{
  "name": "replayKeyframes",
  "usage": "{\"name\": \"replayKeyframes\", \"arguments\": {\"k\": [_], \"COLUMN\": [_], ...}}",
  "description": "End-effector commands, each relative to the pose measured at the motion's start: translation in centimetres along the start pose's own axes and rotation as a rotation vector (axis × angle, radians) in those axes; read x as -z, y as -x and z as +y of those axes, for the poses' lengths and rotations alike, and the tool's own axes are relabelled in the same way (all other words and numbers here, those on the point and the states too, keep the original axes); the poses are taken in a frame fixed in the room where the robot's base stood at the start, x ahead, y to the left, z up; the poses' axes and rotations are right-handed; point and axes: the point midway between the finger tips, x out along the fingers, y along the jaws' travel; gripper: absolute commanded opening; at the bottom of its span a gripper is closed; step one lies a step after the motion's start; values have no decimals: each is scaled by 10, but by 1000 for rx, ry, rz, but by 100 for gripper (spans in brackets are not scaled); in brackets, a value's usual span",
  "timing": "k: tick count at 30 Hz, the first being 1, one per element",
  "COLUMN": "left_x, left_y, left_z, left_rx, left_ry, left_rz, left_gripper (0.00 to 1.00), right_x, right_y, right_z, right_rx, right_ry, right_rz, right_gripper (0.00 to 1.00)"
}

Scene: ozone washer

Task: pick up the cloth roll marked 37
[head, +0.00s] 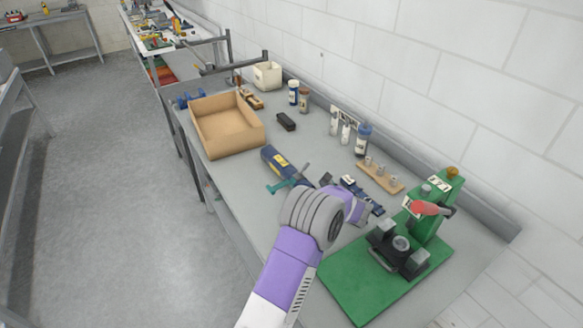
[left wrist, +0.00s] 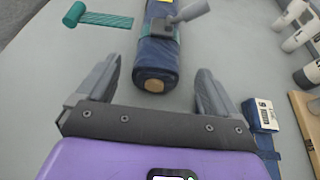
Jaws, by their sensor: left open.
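A dark blue roll with a yellow label (head: 277,162) lies on the grey bench; no number on it is readable. In the left wrist view the roll (left wrist: 154,62) points its round tan end at my left gripper (left wrist: 158,82). The gripper is open and empty, its fingers apart on either side of the roll's near end, not closed on it.
A cardboard box (head: 228,133) stands farther back, a green press (head: 385,270) at the near right. Bottles (head: 362,140) line the wall.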

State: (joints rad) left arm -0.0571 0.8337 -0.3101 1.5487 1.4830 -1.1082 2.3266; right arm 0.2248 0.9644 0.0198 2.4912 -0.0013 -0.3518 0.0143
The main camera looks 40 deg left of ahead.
Motion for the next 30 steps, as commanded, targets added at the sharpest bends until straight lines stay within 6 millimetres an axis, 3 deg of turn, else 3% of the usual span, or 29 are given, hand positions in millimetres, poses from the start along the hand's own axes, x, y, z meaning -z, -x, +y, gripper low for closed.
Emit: {"name": "replayKeyframes", "arguments": {"k": [12,21,30], "left_x": [-1,-1,-1], "left_y": [-55,-60,-59], "left_z": [0,0,0], "left_rx": [-2,-1,-1], "left_ry": [1,-1,0], "left_rz": [-1,0,0], "left_gripper": [94,92,46], "right_x": [0,0,0], "right_y": [0,0,0], "right_z": [0,0,0], "right_rx": [0,0,0], "right_ry": [0,0,0], "right_rz": [1,1,1], "right_gripper": [0,0,0]}}
